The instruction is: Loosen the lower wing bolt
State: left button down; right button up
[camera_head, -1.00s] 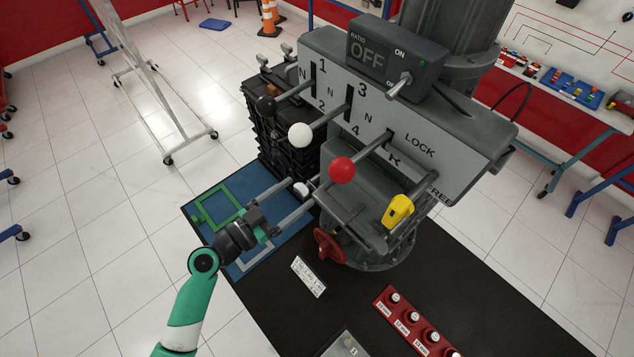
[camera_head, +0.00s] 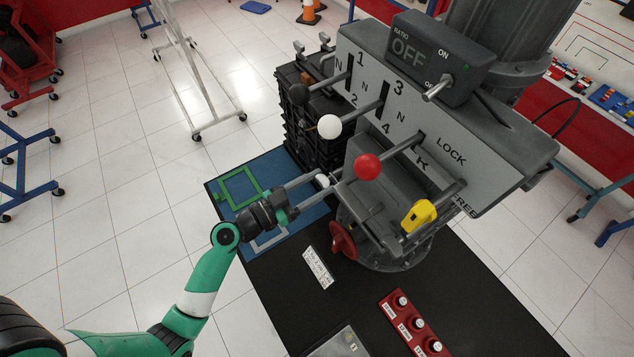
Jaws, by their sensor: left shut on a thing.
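My left gripper (camera_head: 324,183) reaches in from the left, low beside the grey engine trainer (camera_head: 372,195). Its two long grey fingers are shut on a small pale part (camera_head: 322,180) at their tips. This part sits at the trainer's lower left side and seems to be the lower wing bolt; its wings are too small to make out, and the fingers partly hide it. My right gripper is not in view.
Levers with a black knob (camera_head: 298,94), a white knob (camera_head: 329,126), a red knob (camera_head: 367,167) and a yellow handle (camera_head: 419,216) stick out above and right of the gripper. A red handwheel (camera_head: 342,240) is close on the right. A blue mat (camera_head: 283,167) lies below.

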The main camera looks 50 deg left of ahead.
pick_arm(q)
jog(key=shift+n, duration=0.4)
jog(key=n, duration=0.3)
jog(key=shift+a, duration=0.1)
jog(key=n, duration=0.9)
jog(key=shift+a+n+p, duration=0.1)
jog(key=shift+n+p, duration=0.2)
jog(key=shift+p, duration=0.05)
jog(key=shift+f+n+p, duration=0.2)
jog(key=shift+n+p, duration=0.35)
jog(key=shift+n, duration=1.75)
jog(key=shift+c, duration=1.2)
grip_release()
